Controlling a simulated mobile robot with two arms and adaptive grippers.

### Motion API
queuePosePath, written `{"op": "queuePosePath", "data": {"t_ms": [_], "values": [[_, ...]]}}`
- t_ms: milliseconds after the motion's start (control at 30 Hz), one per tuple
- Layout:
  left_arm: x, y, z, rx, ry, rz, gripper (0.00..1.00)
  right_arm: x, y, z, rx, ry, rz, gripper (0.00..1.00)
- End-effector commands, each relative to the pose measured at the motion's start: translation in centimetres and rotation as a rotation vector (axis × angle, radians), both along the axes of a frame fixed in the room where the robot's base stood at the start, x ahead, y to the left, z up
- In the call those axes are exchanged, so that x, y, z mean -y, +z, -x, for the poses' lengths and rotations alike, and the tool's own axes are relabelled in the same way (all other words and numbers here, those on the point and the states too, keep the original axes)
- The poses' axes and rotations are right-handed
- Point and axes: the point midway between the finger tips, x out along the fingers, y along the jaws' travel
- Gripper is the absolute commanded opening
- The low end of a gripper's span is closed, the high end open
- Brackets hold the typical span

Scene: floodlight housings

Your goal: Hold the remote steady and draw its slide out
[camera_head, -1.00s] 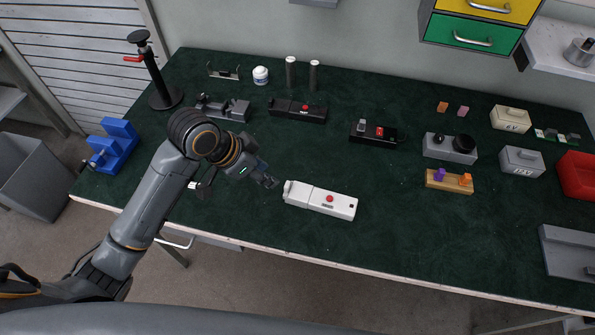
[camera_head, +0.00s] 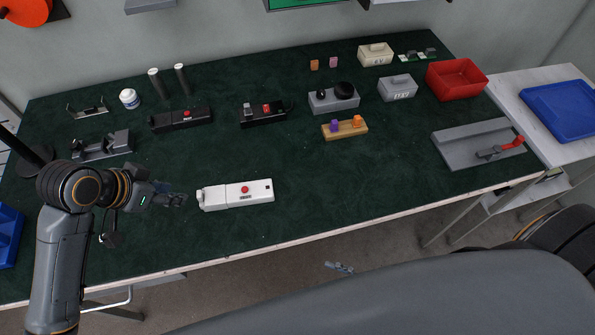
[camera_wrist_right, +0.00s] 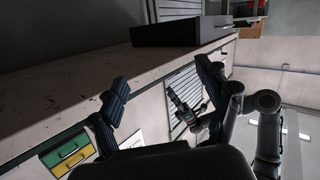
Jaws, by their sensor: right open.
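A white remote (camera_head: 235,194) lies flat on the dark green table mat, near the front edge. It has a red button, a dark mark at its right end and a seam across its body left of the button. My left gripper (camera_head: 178,199) is just left of the remote's left end, low over the mat, with a small gap between them. Its finger opening is too small to make out. My right gripper (camera_wrist_right: 160,90) is open and empty in the wrist view. Its fingertips (camera_head: 338,267) show in the head view beyond the table's front edge, over the floor.
A wooden block with pegs (camera_head: 344,129) and a grey fixture with a red handle (camera_head: 470,148) are to the right. The mat right of the remote is clear.

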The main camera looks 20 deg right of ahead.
Motion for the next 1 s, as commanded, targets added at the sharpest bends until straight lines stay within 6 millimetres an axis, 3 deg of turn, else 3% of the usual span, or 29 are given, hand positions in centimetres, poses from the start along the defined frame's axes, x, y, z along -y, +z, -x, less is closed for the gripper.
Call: {"op": "queuePosePath", "data": {"t_ms": [33,133,200,300,467,700,900,1000], "values": [[0.0,0.0,0.0,0.000,0.000,0.000,0.38,-0.8,2.7,0.9,0.057,0.044,-0.050,0.77],[0.0,0.0,0.0,0.000,0.000,0.000,0.38,-2.2,8.4,2.1,0.225,0.132,-0.134,0.77],[0.0,0.0,0.0,0.000,0.000,0.000,0.38,-3.0,12.6,2.1,0.444,0.217,-0.142,0.77],[0.0,0.0,0.0,0.000,0.000,0.000,0.38,-4.0,15.5,0.6,0.832,0.344,-0.025,0.77],[0.0,0.0,0.0,0.000,0.000,0.000,0.38,-4.7,15.9,-3.2,1.356,0.488,0.251,0.77],[0.0,0.0,0.0,0.000,0.000,0.000,0.38,-3.8,14.6,-11.8,2.055,0.667,0.747,0.77],[0.0,0.0,0.0,0.000,0.000,0.000,0.38,-1.5,14.3,-19.2,2.467,0.814,1.122,0.77],[0.0,0.0,0.0,0.000,0.000,0.000,0.38,-0.5,14.4,-21.8,2.584,0.873,1.248,0.77]]}}
